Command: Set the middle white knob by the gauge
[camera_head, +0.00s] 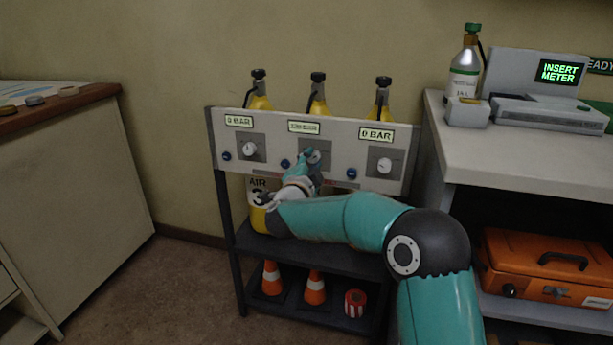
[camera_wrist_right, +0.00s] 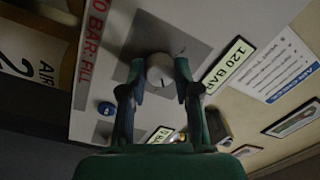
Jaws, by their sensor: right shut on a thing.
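The grey panel (camera_head: 345,180) carries three white knobs in a row. The middle white knob (camera_wrist_right: 160,70) is between the fingers of my right gripper (camera_head: 309,159), which is shut on it. In the head view the gripper mostly covers this knob. A dark pointer line marks the knob's face in the wrist view. The gauge display (camera_wrist_right: 229,64) beside it reads 120 BAR in the wrist view; in the head view the middle display (camera_head: 304,127) is too small to read. My left gripper is not in view.
The left knob (camera_head: 249,148) and right knob (camera_head: 384,165) sit under displays reading 0 BAR. Yellow cylinders stand behind the panel. A meter device (camera_head: 545,112) reading INSERT METER stands on the right counter.

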